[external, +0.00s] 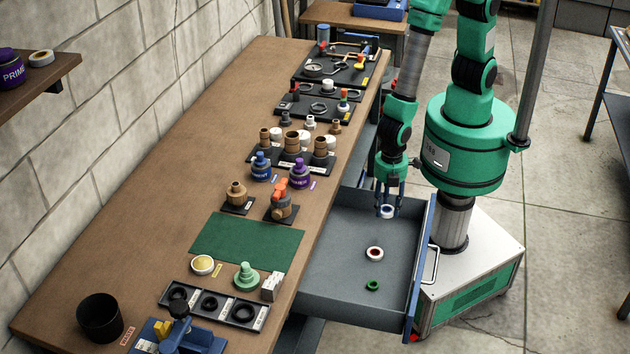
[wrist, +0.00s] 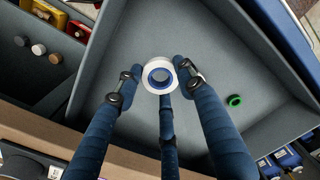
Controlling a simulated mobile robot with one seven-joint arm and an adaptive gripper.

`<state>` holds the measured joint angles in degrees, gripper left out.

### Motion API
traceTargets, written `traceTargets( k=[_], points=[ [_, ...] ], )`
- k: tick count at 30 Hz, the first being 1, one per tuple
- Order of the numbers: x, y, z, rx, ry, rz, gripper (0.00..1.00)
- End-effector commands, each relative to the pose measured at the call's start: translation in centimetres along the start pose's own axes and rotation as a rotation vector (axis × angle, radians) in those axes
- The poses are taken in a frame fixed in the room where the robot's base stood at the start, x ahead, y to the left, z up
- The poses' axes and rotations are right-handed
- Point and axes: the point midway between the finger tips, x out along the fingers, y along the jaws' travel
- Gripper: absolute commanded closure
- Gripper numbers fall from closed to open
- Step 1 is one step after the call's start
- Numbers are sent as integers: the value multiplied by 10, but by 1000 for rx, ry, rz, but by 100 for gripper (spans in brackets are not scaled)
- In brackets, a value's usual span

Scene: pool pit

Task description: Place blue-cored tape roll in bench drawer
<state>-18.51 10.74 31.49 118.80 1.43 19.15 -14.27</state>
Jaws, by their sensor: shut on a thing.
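The blue-cored tape roll (external: 387,216) is white with a blue inner ring. My gripper (external: 388,201) is shut on it and points down over the far part of the open bench drawer (external: 335,257). In the wrist view the roll (wrist: 147,76) sits between the dark blue fingertips of my gripper (wrist: 160,80), its hole facing the camera. The grey drawer floor (wrist: 215,65) shows behind it. I cannot tell how high the roll is above the floor. The drawer is pulled out to the right of the bench.
A red-cored white roll (external: 375,254) and a green ring (external: 373,285) lie on the drawer floor, with clear floor around them. The drawer's blue front (external: 421,265) stands near my base. The wooden bench (external: 150,200) holds fittings, bottles and a green mat (external: 247,242).

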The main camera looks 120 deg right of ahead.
Motion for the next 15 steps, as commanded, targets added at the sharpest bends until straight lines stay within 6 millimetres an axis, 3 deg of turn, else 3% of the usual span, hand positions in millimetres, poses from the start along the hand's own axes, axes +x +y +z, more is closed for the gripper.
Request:
traceTargets(
  k=[9,15],
  points=[
    [46,0,1,0,-2,-1,73],
    [56,0,0,0,0,0,73]
  ],
)
